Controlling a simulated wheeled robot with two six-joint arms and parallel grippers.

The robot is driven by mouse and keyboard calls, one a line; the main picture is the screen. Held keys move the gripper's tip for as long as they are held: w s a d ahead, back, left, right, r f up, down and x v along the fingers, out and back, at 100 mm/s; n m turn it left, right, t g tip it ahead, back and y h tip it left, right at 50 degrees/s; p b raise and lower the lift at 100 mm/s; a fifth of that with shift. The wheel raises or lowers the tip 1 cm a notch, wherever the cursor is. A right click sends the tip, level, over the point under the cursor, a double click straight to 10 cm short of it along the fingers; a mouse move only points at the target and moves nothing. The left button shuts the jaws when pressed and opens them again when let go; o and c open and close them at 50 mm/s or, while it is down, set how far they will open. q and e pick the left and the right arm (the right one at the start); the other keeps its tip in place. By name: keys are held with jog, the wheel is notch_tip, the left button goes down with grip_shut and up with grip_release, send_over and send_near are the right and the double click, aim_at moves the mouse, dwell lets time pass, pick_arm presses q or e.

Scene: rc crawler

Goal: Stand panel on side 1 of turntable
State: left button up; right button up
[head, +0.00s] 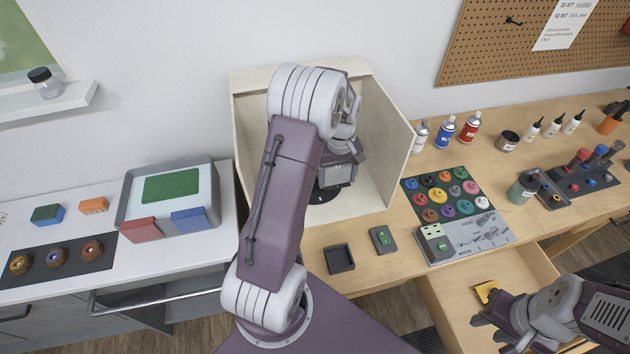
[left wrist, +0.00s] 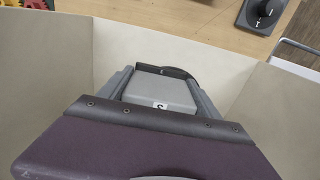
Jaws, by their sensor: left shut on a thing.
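My left gripper (head: 340,172) reaches down into a cream open-topped booth (head: 388,128). In the left wrist view it is shut on a grey panel (left wrist: 160,92), which lies between its two fingers. The panel carries a small white label with a dark mark. A black round turntable (head: 324,193) shows partly below the gripper on the booth floor; a dark curved edge also shows behind the panel in the left wrist view. My arm hides much of the turntable, and I cannot tell whether the panel touches it. My right gripper (head: 493,326) is open and empty at the lower right.
The booth walls stand close around my left gripper. An open drawer (head: 536,265) holds a yellow item (head: 487,291) near my right gripper. A black tray (head: 339,258), a grey box with a green mark (head: 383,240) and a colored paint palette (head: 440,200) lie on the bench.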

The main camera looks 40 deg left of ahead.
pick_arm(q)
jog(key=a+f, duration=0.1)
jog(key=a, duration=0.1)
jog(key=a+f+p, duration=0.1)
jog(key=a+f, duration=0.1)
jog(key=a, duration=0.1)
jog(key=w+a+f, duration=0.1)
jog(key=a, duration=0.1)
jog(key=shift+a+f+p, duration=0.3)
jog(key=shift+a, duration=0.05)
notch_tip(320, 180, down, 4)
jog(key=shift+s+r+p, duration=0.1)
jog(key=shift+r+p, duration=0.15)
jog(key=shift+p, duration=0.45)
jog(key=shift+f, duration=0.3)
jog(key=o, duration=1.4)
jog(key=shift+f, duration=0.15)
